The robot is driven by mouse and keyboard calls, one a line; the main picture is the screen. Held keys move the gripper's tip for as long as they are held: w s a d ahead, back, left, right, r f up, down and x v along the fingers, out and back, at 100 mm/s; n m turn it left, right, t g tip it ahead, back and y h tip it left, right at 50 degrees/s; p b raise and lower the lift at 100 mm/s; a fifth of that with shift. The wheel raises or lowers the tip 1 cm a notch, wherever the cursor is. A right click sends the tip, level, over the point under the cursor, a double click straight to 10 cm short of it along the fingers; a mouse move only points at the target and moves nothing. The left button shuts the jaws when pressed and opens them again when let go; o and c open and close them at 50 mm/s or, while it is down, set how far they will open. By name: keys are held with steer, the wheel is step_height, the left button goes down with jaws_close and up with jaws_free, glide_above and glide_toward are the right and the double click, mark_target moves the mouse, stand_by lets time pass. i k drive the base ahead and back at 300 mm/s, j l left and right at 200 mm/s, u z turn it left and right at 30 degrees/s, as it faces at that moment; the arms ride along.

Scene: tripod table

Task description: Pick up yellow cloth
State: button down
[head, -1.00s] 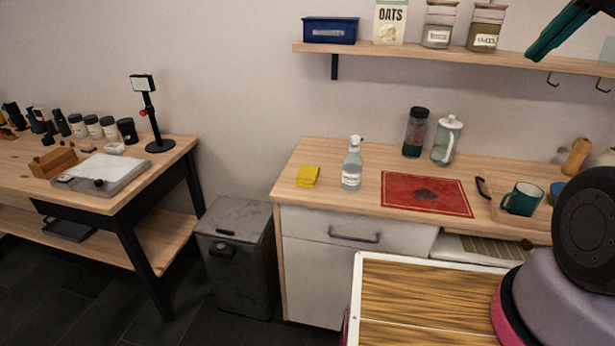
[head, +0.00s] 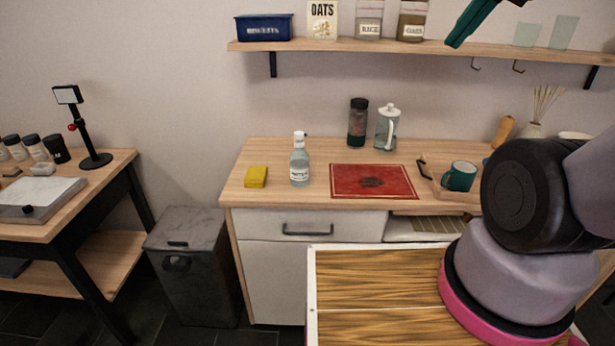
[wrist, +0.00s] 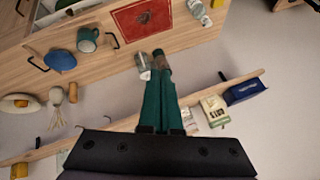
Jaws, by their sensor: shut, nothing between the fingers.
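The yellow cloth (head: 256,177) lies as a small folded pad near the left end of the wooden counter (head: 285,150) in the head view. A clear bottle (head: 299,162) stands upright just right of it. My gripper's teal fingers (head: 462,32) show at the top right of the head view, high in front of the shelf and far from the cloth. In the wrist view the two fingers (wrist: 161,88) lie close together, shut with nothing held.
A red mat (head: 373,181), a dark-lidded bottle (head: 357,123), a glass jug (head: 387,127) and a green mug (head: 460,176) are on the counter. The wall shelf (head: 330,46) holds a blue bin (head: 264,27) and jars. A grey trash bin (head: 196,262) stands left of the counter.

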mark_target(256, 177)
steer(key=i+j+u, duration=0.1)
steer(key=j+u, duration=0.25)
steer(key=i+j+u, duration=0.15)
steer(key=u, duration=0.2)
steer(key=i+j+u, duration=0.15)
steer(key=u, duration=0.2)
